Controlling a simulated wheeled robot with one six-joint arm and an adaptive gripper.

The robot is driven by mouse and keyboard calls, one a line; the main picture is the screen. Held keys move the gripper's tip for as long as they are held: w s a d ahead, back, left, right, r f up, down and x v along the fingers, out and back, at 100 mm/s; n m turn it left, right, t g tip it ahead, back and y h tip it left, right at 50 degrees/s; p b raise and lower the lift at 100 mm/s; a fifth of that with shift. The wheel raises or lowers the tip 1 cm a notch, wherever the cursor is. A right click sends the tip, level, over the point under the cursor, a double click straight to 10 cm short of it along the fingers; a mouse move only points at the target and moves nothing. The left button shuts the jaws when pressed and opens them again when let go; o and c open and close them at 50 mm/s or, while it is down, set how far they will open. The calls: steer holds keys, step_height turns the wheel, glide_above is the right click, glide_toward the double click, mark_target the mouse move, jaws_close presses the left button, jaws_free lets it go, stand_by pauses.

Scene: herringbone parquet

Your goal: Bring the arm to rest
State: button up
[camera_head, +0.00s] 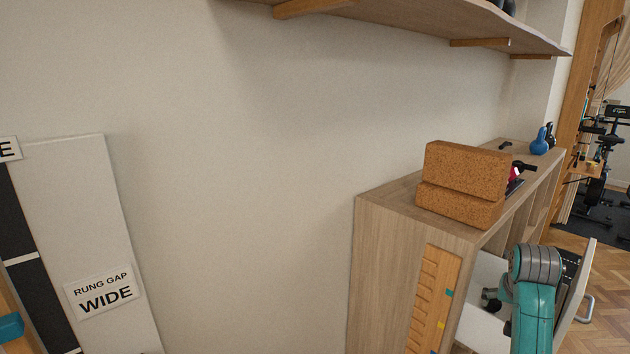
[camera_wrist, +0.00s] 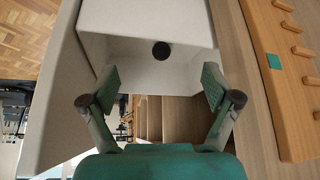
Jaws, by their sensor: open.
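My gripper (camera_wrist: 161,88) is open in the wrist view, with its two fingers spread wide and nothing between the tips. It faces an open white drawer (camera_wrist: 110,18). A small dark round object (camera_wrist: 161,50) lies inside the drawer, beyond the fingertips and apart from them. In the head view my teal arm (camera_head: 533,310) reaches beside the wooden cabinet (camera_head: 395,250) at the open drawer.
The drawer's front with a grey handle (camera_head: 586,309) stands out right of my arm. Cork blocks (camera_head: 465,165) and a blue kettlebell (camera_head: 539,142) stand on the cabinet. A wooden shelf (camera_head: 400,18) hangs above. A pegged wooden board (camera_wrist: 285,70) is on the cabinet's side.

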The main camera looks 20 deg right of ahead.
steer(key=s+a+f+n+t, duration=0.1)
steer(key=a+f+n+t, duration=0.15)
steer(key=a+f, duration=1.2)
steer(key=s+a+f+n+t, duration=0.1)
steer(key=s+a+f+t, duration=0.1)
steer(key=s+a+f, duration=0.4)
steer(key=s+a+f+n+t, duration=0.1)
steer(key=s+a+f+n, duration=0.2)
steer(key=a, duration=0.5)
steer(key=s+a+r+n+t+y, duration=0.1)
steer(key=s+a+n+t+y, duration=0.15)
steer(key=s+a, duration=1.05)
steer(key=s+a+r+n+t+y, duration=0.1)
steer(key=s+a+r+t+y, duration=0.1)
steer(key=s+r, duration=1)
steer(key=s+a+t, duration=0.1)
steer(key=s, duration=0.2)
steer(key=shift+s, duration=0.25)
steer(key=shift+d, duration=0.1)
